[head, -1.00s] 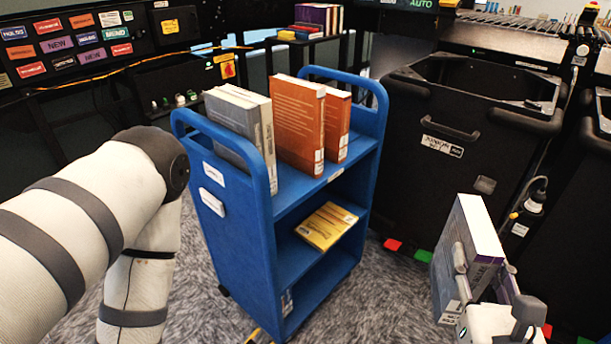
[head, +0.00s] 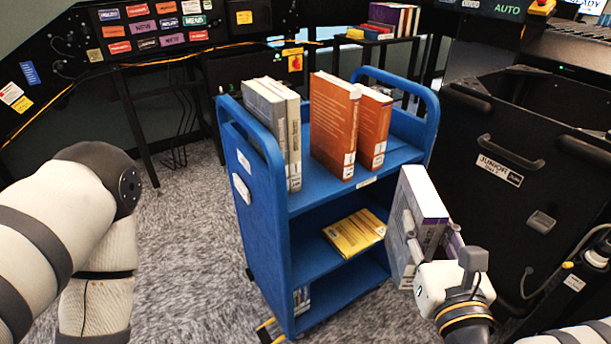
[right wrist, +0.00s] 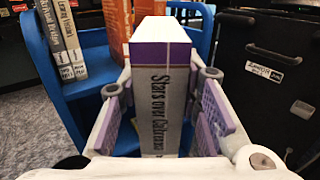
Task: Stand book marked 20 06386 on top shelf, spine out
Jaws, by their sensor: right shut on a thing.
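My right gripper (head: 432,244) is shut on a purple and grey book (head: 424,205), held upright in front of the right side of the blue cart. In the right wrist view the book's spine (right wrist: 162,95) faces the camera and reads "Stars over" and a partly legible word; I cannot read a 20 06386 mark. The blue cart (head: 252,208) has a top shelf (head: 325,192) with two grey books (head: 272,125) at its left and two orange books (head: 335,125) near its middle, all upright. My left gripper is out of view.
A yellow book (head: 355,233) lies flat on the cart's middle shelf. The top shelf has bare room between the grey and orange books and at the right. A black bin (head: 520,160) stands right of the cart. A small rack of books (head: 390,22) stands behind.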

